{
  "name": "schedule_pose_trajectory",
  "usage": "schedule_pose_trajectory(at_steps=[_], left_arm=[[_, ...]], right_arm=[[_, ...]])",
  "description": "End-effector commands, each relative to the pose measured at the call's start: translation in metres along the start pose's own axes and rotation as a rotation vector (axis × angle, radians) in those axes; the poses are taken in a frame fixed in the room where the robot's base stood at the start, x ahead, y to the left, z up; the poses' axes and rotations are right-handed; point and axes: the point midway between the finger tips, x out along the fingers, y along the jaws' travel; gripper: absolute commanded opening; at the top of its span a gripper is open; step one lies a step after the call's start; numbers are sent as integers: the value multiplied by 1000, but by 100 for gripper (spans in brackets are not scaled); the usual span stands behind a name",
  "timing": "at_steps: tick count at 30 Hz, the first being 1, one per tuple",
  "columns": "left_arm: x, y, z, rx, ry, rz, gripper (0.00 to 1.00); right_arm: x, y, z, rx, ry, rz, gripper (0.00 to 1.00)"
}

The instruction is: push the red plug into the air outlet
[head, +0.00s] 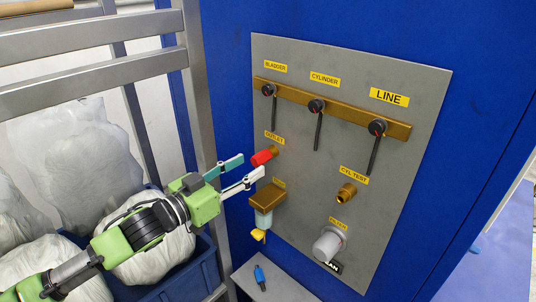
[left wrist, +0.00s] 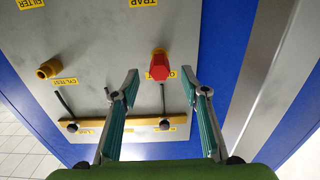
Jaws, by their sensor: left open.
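The red plug (head: 262,157) sits at the brass air outlet (head: 275,150) under the OUTLET label on the grey panel; how deep it sits I cannot tell. My left gripper (head: 253,165) is open just in front of the plug, its fingers pointing at the panel. In the left wrist view, which shows the panel upside down, the red plug (left wrist: 159,68) is straight ahead between the spread fingertips of the left gripper (left wrist: 160,84), with clear space on both sides. The brass outlet shows only as a small bit behind the plug. My right gripper is not in view.
A brass bar (head: 340,111) with three black-handled valves crosses the panel above the outlet. A filter trap (head: 263,205) juts out just below. A blue fitting (head: 260,278) stands on a grey ledge. A metal rail frame (head: 95,75) and white bags (head: 85,160) are at left.

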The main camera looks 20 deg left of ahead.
Motion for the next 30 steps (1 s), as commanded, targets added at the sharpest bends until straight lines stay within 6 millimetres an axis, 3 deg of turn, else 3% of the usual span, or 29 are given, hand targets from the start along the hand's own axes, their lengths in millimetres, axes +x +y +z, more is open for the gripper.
schedule_pose_trajectory(at_steps=[15, 27, 30], left_arm=[[-60, 0, 1, -1, -2, 0, 41], [-75, 0, -1, 2, 1, 2, 41], [-76, -2, 6, 0, -16, -17, 41]], right_arm=[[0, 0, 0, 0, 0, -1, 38], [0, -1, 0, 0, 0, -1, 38], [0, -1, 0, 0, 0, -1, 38]])
